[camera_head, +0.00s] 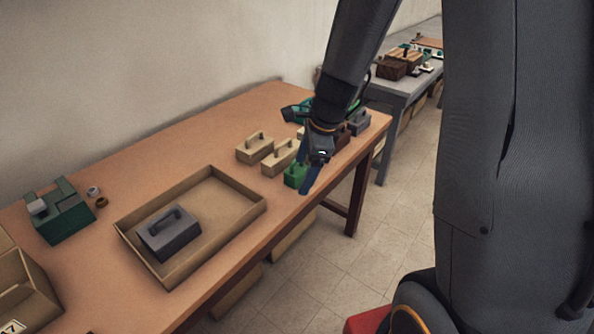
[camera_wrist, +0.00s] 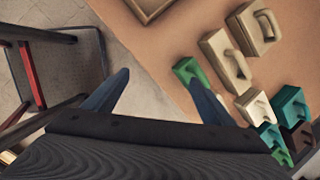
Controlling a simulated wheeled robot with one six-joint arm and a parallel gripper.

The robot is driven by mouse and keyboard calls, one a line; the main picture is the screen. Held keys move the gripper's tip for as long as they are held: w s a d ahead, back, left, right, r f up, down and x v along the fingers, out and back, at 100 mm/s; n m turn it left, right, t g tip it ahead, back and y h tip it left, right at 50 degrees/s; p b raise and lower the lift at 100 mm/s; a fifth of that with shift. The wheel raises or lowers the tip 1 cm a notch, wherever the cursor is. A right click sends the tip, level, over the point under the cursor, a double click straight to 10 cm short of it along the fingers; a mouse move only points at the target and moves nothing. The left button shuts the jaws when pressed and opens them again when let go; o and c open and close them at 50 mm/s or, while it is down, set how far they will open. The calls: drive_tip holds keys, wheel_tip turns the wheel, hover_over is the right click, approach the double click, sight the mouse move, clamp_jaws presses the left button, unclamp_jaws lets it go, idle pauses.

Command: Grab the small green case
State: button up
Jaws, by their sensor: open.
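The small green case (camera_head: 294,176) stands near the table's front edge, beside the beige cases; it has a handle on top. In the wrist view the green case (camera_wrist: 184,69) lies by the tip of the right-hand finger. My gripper (camera_head: 308,178) is open, its blue fingers pointing down just right of the case in the head view, partly overlapping it. In the wrist view my gripper (camera_wrist: 158,77) has table edge and floor between its fingers; the case is not between them. I cannot tell whether the finger touches it.
Beige cases (camera_head: 254,148) stand behind and left of the green one; more cases, including a grey one (camera_head: 360,122), crowd beyond my gripper. A wooden tray (camera_head: 245,192) holds a grey case (camera_head: 169,233). A dark green box (camera_head: 60,215) sits at left. Table between is clear.

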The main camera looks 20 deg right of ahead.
sight(296, 169)
drive_tip(key=shift+w+d+f+m+t, duration=0.1)
drive_tip(key=shift+w+f+m+t, duration=0.05)
drive_tip(key=shift+w+f+m, duration=1.35)
drive_tip(key=shift+w+d+f+m+t, duration=0.1)
drive_tip(key=shift+w+f+m+t, duration=0.1)
drive_tip(key=shift+w+f+m, duration=1.2)
drive_tip(key=shift+w+d+f+m+t, duration=0.15)
drive_tip(key=shift+w+f+m, duration=0.95)
drive_tip(key=shift+w+m, duration=0.6)
drive_tip(key=shift+w+a+p, duration=0.1)
drive_tip(key=shift+w+p, duration=0.1)
drive_tip(key=shift+p, duration=0.1)
drive_tip(key=c, duration=1.1)
